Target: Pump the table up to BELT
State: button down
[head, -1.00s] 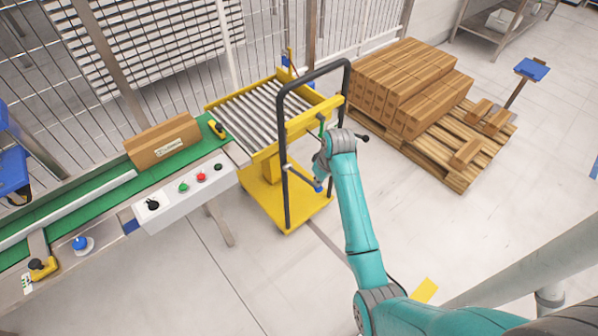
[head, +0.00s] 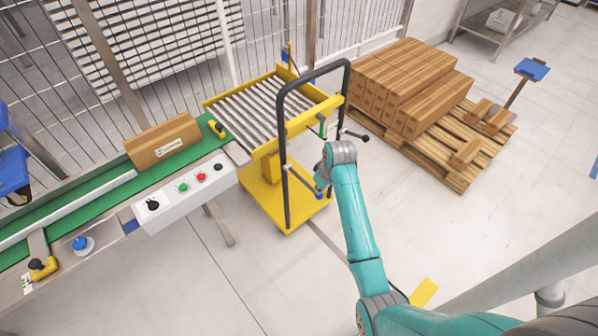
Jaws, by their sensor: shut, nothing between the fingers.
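The yellow lift table (head: 312,118) has a roller top and stands on a yellow base (head: 268,197) with a black push frame (head: 284,150). A grey pump lever (head: 302,181) with a blue end (head: 319,196) sticks out low at its front. My gripper (head: 321,184) is shut and empty, just above or on the lever's blue end; contact is hard to tell. The green belt (head: 90,193) of the conveyor lies left of the table, close to its roller top. A level mark reading BELT is not legible.
A cardboard box (head: 163,146) sits on the belt. A control box (head: 185,190) with buttons is at the conveyor's front. A short lever with a black knob (head: 363,137) is near my wrist. A pallet (head: 455,172) of cartons stands right. Floor in front is clear.

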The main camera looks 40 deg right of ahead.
aim_at(319, 197)
jog(key=shift+s+f, duration=0.1)
jog(key=shift+f, duration=0.95)
jog(key=shift+s+x, duration=0.15)
jog(key=shift+x, duration=0.45)
jog(key=shift+s+x, duration=0.15)
jog(key=shift+x, duration=0.4)
jog(key=shift+w+f, duration=0.1)
jog(key=shift+f, duration=0.35)
jog(key=shift+w+f, duration=0.2)
jog(key=shift+f, duration=0.35)
jog(key=shift+w+v, duration=0.15)
jog(key=shift+v, duration=1.1)
jog(key=shift+w+v, duration=0.2)
jog(key=shift+v, duration=1.05)
jog(key=shift+r, duration=0.15)
